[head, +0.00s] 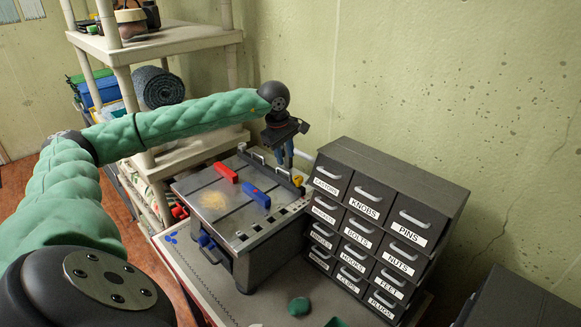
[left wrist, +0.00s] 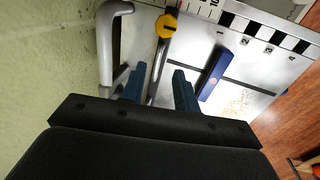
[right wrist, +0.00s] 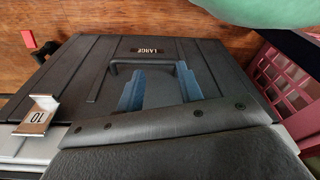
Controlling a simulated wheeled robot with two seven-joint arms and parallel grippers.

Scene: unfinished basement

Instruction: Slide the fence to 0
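A metal-topped machine (head: 245,222) stands on the bench, with a scale of black and white squares along its right edge. The fence appears to be the thin bar with a yellow knob (left wrist: 166,26); the knob also shows in the head view (head: 297,180). My left gripper (head: 284,160) is over the back right of the top, fingers pointing down. In the left wrist view its two blue fingers (left wrist: 158,72) are apart, with the bar between them; contact cannot be told. My right gripper (right wrist: 158,72) is open before a dark box marked LARGE, outside the head view.
A blue bar (head: 256,195) and a red bar (head: 227,173) stand on the top. A pale curved handle (left wrist: 106,45) is close beside the left fingers. A labelled drawer cabinet (head: 400,170) stands right of the machine; shelves (head: 150,45) stand behind left. A pink basket (right wrist: 285,85) is beside the box.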

